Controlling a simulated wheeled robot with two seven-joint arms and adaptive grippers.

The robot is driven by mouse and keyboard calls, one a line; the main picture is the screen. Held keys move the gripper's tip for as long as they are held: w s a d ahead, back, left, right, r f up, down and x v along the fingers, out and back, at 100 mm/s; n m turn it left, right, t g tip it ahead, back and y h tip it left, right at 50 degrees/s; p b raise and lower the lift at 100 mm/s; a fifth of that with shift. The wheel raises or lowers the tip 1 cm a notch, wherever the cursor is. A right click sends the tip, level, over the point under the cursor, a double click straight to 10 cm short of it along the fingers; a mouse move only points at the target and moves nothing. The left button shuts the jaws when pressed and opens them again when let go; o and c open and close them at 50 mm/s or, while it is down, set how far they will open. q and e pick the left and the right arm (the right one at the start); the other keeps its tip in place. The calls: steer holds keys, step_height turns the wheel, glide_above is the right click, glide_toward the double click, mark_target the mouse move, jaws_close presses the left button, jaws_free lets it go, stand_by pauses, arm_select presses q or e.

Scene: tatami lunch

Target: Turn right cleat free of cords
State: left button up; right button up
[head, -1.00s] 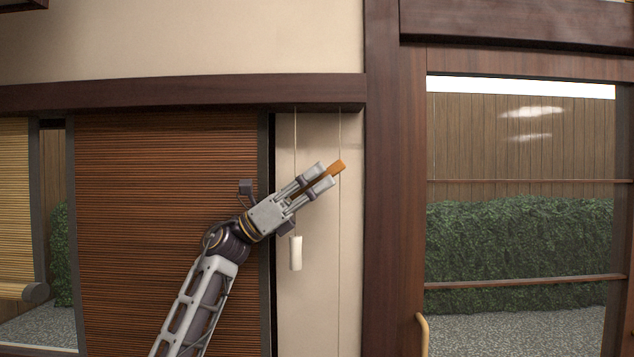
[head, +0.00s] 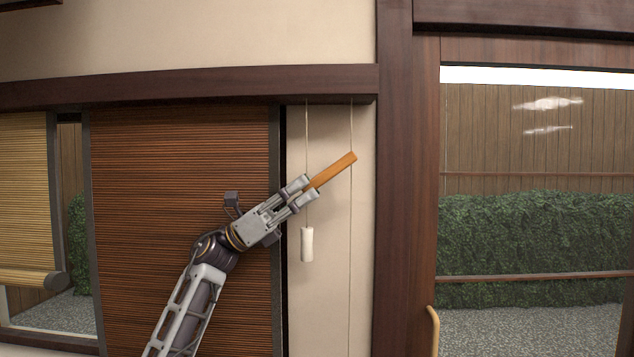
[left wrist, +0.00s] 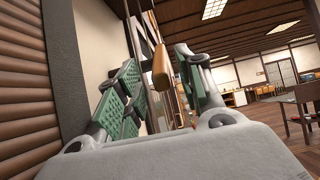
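The right cleat (head: 333,171) is a bar of orange-brown wood by the pale wall strip, tilted with its right end up. My left gripper (head: 305,191) is at its lower left end, fingers spread. In the left wrist view the cleat (left wrist: 161,68) shows beyond and between the green-padded fingers, with no visible grip on it. A thin cord (head: 351,225) runs down past the cleat's upper right end; I cannot tell whether it touches. Another cord (head: 307,135) hangs behind my gripper's fingertips and ends in a white pull (head: 307,245). My right gripper is out of view.
A brown slatted blind (head: 180,170) lies behind my left arm. A dark wood post (head: 400,200) stands right of the wall strip, beside a glazed door with a curved handle (head: 434,325). A pale rolled blind (head: 25,200) hangs at far left.

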arm_select(q)
steer(key=shift+v, duration=2.8)
steer(key=shift+o, duration=0.3)
steer(key=shift+r, duration=0.1)
